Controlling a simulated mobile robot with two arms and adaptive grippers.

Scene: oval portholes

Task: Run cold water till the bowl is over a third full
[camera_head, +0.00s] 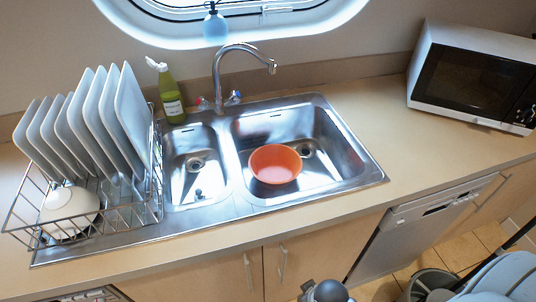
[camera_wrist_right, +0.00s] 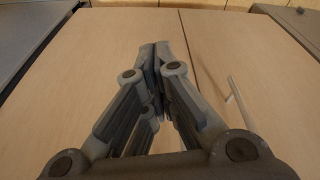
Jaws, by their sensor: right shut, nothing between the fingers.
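An orange bowl (camera_head: 275,163) sits upright in the larger right basin (camera_head: 325,135) of the steel sink. It looks empty. The chrome tap (camera_head: 218,75) stands behind the sink, its spout end (camera_head: 272,67) turned toward the right basin. No stream of water shows. A blue-marked knob (camera_head: 234,97) is right of the tap's base and a red-marked knob (camera_head: 203,103) is left of it. My right gripper (camera_wrist_right: 155,48) is shut and empty, in front of the wooden cupboard doors in the right wrist view. My left gripper is not in view.
A rack (camera_head: 155,200) with several white plates and an upturned white bowl (camera_head: 69,211) stands left. A green bottle (camera_head: 170,95) is beside the red knob. A microwave (camera_head: 475,78) stands right. The counter between sink and microwave is clear. A bin (camera_head: 432,284) stands low right.

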